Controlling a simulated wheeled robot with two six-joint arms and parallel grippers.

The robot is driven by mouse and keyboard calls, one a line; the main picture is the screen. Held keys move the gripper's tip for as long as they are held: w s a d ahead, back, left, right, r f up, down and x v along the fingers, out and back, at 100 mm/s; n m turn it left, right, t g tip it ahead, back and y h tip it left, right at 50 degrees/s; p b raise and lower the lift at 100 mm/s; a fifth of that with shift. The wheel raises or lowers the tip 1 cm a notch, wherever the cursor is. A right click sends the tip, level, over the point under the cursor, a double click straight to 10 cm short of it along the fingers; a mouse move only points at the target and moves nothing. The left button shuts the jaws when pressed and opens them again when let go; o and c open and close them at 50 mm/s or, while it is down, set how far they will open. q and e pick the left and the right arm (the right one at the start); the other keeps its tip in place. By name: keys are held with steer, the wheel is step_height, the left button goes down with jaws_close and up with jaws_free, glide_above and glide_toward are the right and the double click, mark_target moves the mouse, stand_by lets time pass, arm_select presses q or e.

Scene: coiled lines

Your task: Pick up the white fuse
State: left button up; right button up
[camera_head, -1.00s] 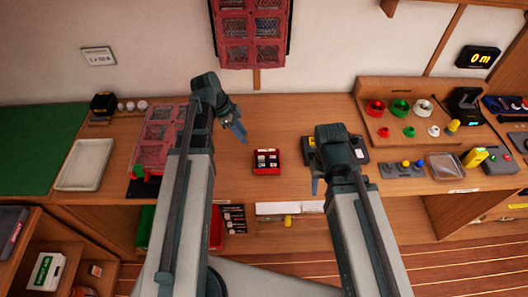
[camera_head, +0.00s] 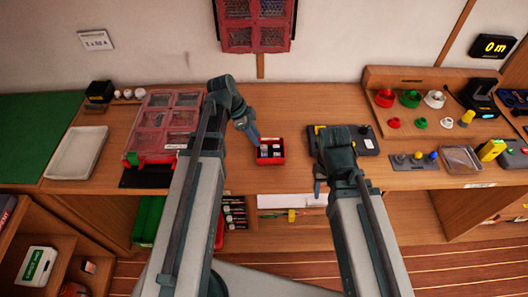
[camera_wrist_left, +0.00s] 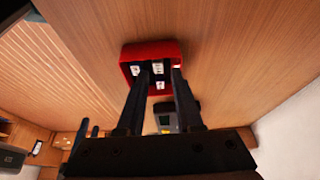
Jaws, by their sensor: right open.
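A small red box (camera_head: 283,158) stands on the workbench in the middle of the head view. It also shows in the left wrist view (camera_wrist_left: 127,51). Inside it are several small dark pieces with white faces; a white piece (camera_wrist_left: 157,68) shows between my left fingers. I cannot tell which piece is the white fuse. My left gripper (camera_head: 254,138) is at the box's upper left in the head view. In the left wrist view its two fingers (camera_wrist_left: 160,74) are apart over the box, with nothing held. My right gripper (camera_head: 318,188) is open by the bench's front edge.
A dark tray device (camera_head: 368,144) lies behind my right gripper. A pink-lidded organiser (camera_head: 147,130) stands left of my left arm. A wooden rack (camera_head: 410,80) with coloured spools stands at the right. The bench behind the red box is clear.

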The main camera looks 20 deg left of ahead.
mark_target(263, 147)
arm_select(q)
steer(key=b+x, duration=0.4)
steer(key=x, duration=0.1)
steer(key=shift+s+d+b, duration=0.2)
steer(key=shift+b, duration=0.15)
steer(key=shift+w+d+f, duration=0.1)
jaws_close()
